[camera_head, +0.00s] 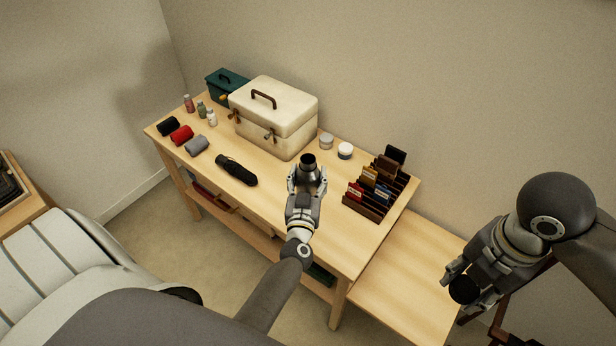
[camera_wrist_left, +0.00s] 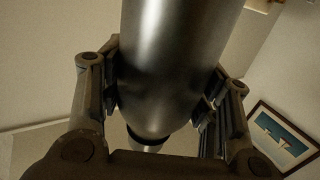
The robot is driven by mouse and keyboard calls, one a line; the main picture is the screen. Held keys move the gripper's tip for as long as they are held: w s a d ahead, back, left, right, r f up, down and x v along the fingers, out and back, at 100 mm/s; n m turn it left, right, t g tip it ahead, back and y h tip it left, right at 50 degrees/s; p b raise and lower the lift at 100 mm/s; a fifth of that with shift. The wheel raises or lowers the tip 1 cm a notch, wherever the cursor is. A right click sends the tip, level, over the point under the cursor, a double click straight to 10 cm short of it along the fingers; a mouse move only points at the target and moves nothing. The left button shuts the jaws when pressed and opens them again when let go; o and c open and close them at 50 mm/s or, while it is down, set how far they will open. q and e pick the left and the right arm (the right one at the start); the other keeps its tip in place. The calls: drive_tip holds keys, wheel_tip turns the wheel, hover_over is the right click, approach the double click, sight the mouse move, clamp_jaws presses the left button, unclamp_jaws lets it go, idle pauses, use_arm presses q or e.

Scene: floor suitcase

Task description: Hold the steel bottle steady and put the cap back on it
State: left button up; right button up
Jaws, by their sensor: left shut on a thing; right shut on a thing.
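My left gripper (camera_head: 307,184) is shut on the steel bottle (camera_head: 308,171) above the front part of the wooden table. From above, the bottle's top end looks dark. In the left wrist view the bottle's shiny body (camera_wrist_left: 180,60) lies between the two fingers, with its narrower end low in the picture. My right gripper (camera_head: 466,284) is shut on a round black cap (camera_head: 463,290), far to the right of the bottle and apart from it. Whether the bottle's base touches the table is hidden.
The wooden table (camera_head: 265,197) holds a cream case (camera_head: 272,125), a teal box (camera_head: 222,88), rolled cloths, small bottles, a black umbrella (camera_head: 236,170), two small jars and a card rack (camera_head: 378,190). A lower wooden surface (camera_head: 410,285) at the right is bare.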

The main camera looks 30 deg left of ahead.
use_arm(q)
drive_tip(key=shift+r, duration=0.1)
drive_tip(key=c, duration=0.8)
